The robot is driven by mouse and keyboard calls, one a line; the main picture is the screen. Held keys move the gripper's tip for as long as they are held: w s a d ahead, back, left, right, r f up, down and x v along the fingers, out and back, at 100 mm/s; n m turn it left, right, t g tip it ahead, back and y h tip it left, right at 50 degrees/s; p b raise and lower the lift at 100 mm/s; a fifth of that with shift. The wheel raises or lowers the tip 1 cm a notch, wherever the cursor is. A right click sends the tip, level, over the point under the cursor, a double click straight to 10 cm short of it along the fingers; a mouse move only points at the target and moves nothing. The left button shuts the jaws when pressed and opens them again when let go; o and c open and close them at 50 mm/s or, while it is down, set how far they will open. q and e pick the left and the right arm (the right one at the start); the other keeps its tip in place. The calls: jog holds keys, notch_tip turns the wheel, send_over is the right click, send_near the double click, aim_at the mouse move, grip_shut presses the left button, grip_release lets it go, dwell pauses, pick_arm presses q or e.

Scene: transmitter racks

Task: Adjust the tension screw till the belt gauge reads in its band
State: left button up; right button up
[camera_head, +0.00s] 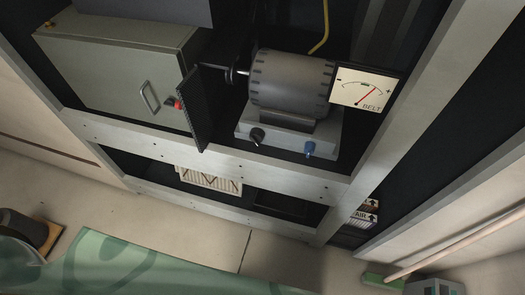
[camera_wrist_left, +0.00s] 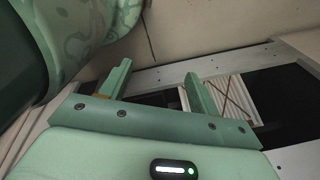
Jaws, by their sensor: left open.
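The belt gauge (camera_head: 352,92) is a pale dial marked BELT beside the grey motor (camera_head: 292,78). Its red needle leans up and right, toward the plus side; the band is too small to read against it. On the motor's base are a black knob (camera_head: 257,136) and a blue knob (camera_head: 310,149); I cannot tell which is the tension screw. A dark ribbed strip (camera_head: 195,112) stands left of the motor near its shaft. My left gripper (camera_wrist_left: 158,74) is open and empty in the left wrist view, with no knob between its fingers. My right gripper is not in view.
A grey cabinet (camera_head: 120,70) with a handle and a red part stands at the left. A pale rack rail (camera_head: 210,150) runs in front of the motor. Below it is a pleated filter (camera_head: 208,179), also seen in the wrist view (camera_wrist_left: 225,98). A broom-like pole (camera_head: 455,245) lies lower right.

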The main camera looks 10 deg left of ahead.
pick_arm(q)
jog(key=w+d+r+m+t+b, duration=0.1)
jog(key=w+r+t, duration=0.1)
jog(key=w+r, duration=0.45)
jog(key=w+r+t, duration=0.1)
jog(key=w+r, duration=0.3)
jog(key=r, duration=0.5)
jog(key=w+d+r+m+t+b, duration=0.1)
jog(key=w+r+t, duration=0.1)
jog(key=w+r, duration=0.45)
jog(key=n+t, duration=0.6)
jog(key=t, duration=0.5)
send_near(255, 142)
jog(key=w+b, duration=0.3)
jog(key=w, duration=0.7)
jog(key=shift+a, duration=0.15)
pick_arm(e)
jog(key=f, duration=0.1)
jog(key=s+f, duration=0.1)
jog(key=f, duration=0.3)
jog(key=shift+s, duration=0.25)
pick_arm(q)
jog(key=shift+s, duration=0.1)
